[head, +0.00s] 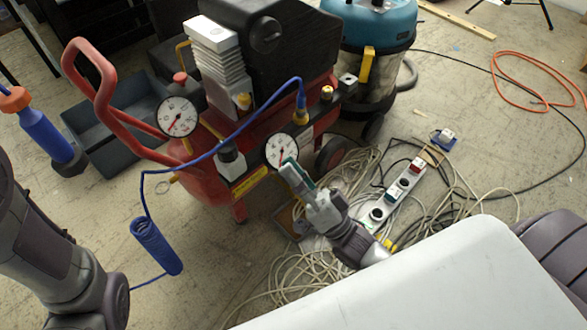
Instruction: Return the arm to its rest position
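My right gripper (291,172) is near the middle of the head view, pointing up and to the left. It appears in front of the red compressor's lower gauge and above a tangle of cables. Its narrow grey and teal fingers are seen close together, and I cannot tell whether they are apart. I see nothing held in it. My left arm (70,265) comes in at the lower left; its gripper is out of view. Part of my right arm is hidden behind the pale surface at the bottom.
A red compressor (207,182) with gauges and a blue hose stands at centre left. A blue-topped vacuum (372,30) is behind it. Pale cables (290,285) and a power strip (402,185) lie on the floor. An orange hose (513,98) lies far right; floor around it is mostly clear.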

